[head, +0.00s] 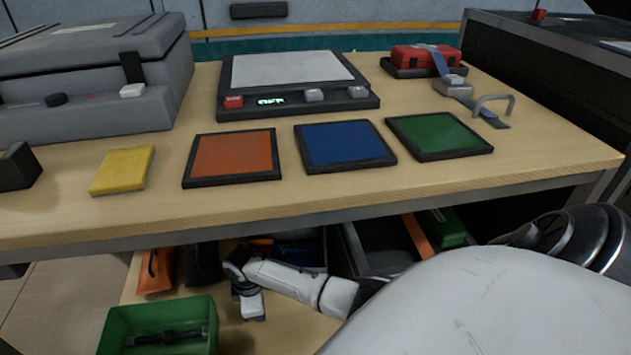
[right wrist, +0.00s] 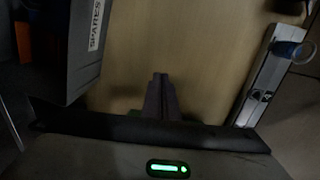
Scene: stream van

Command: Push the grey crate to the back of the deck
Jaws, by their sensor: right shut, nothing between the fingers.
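A grey crate (right wrist: 85,45) with a white lettered label shows at the upper left of the right wrist view. In the head view a dark grey open crate (head: 352,248) is partly visible under the bench, behind my right forearm; I cannot tell if it is the same one. My right gripper (right wrist: 160,82) is shut and empty over the bare wooden deck (right wrist: 200,50), to the right of the labelled crate and apart from it. In the head view my right gripper (head: 252,312) points down under the bench; its fingertips are hard to make out. My left gripper is out of view.
A green crate (head: 112,335) with a dark tool stands at the lower left, near an orange bin (head: 153,270). The bench top (head: 320,190) overhangs the deck. A pale metallic object (right wrist: 262,78) and a blue ring (right wrist: 290,50) lie right of my right gripper.

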